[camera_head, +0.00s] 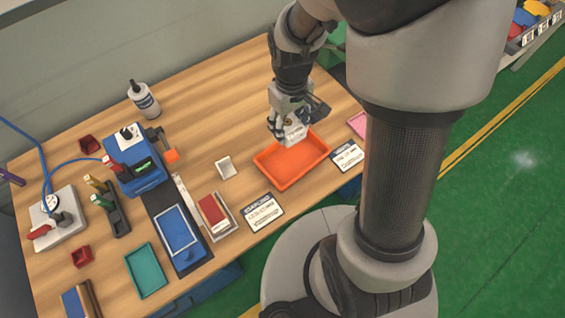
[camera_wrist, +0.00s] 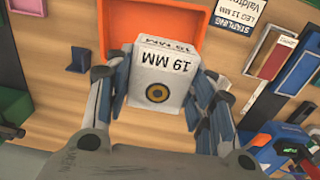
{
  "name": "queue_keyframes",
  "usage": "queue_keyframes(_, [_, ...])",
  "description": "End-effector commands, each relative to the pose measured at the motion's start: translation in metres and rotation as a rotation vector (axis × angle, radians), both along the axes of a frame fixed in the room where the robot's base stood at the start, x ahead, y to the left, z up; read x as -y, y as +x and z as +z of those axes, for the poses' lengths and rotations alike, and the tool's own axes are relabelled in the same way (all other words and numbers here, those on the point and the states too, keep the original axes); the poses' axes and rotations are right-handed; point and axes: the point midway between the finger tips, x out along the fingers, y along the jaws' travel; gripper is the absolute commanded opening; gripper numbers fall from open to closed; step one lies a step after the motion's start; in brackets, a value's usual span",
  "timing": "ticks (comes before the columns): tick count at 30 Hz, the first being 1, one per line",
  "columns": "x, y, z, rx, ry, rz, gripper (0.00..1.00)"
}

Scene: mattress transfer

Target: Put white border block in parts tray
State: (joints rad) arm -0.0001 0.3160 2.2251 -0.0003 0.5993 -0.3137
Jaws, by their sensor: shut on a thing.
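A white block (camera_wrist: 163,72) marked "19 MM", with a dark ring on its face, is between the fingers of my gripper (camera_wrist: 157,92) in the wrist view. The fingers are shut on its two sides. In the head view my gripper (camera_head: 289,133) holds the white block (camera_head: 295,133) at the back edge of the orange tray (camera_head: 270,177). The tray looks empty where it shows. In the wrist view the orange tray (camera_wrist: 195,16) lies beyond the block, which hides part of it. I cannot tell how high the block is above the tray.
A small white piece (camera_head: 226,167) lies left of the tray. Label cards (camera_head: 264,212) and (camera_head: 347,155), a red-and-white block (camera_head: 213,212), a blue device (camera_head: 139,168) and a teal tray (camera_head: 146,270) stand around. A bottle (camera_head: 144,99) is at the back.

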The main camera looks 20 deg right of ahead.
Motion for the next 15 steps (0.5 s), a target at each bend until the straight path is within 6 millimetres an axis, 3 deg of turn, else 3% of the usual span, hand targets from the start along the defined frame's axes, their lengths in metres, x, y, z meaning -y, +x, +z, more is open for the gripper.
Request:
queue_keyframes(1, [0.000, -0.002, -0.019, -0.006, 0.000, 0.000, 0.24])
queue_keyframes(9, [0.000, -0.002, -0.093, -0.006, 0.000, 0.000, 0.24])
queue_keyframes(15, [0.000, -0.001, -0.128, -0.003, 0.000, 0.000, 0.24])
